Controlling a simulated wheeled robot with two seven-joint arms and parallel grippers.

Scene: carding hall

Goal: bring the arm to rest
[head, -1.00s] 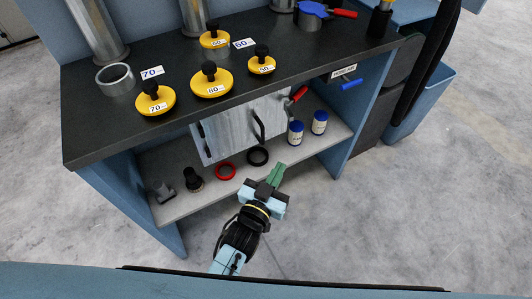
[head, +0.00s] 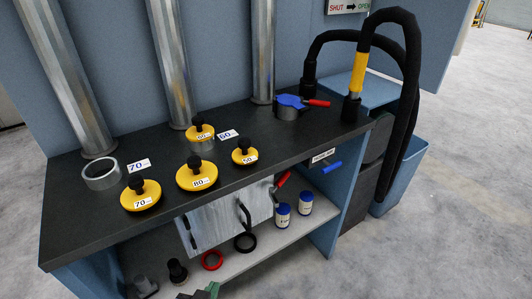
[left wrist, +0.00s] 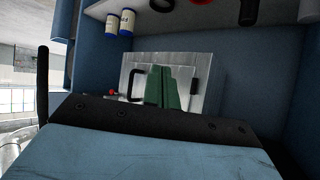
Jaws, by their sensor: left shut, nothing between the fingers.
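My left gripper (head: 212,288) shows only its green fingertips and a dark part at the bottom edge of the head view, in front of the lower shelf. In the left wrist view its two green fingers (left wrist: 161,88) lie together, shut with nothing between them. Behind them is a grey metal panel (left wrist: 198,68) with a dark handle (left wrist: 136,86); I cannot tell the gap between fingers and panel. The rest of the left arm is out of the head view. My right gripper is in neither view.
The dark bench top (head: 90,215) carries yellow knobbed plugs (head: 195,177), a grey ring (head: 101,175) and a blue clamp (head: 290,101). The shelf (head: 290,232) holds white bottles with blue caps (head: 282,215), a red ring (head: 212,260) and a black ring (head: 245,243). Open floor lies right (head: 460,220).

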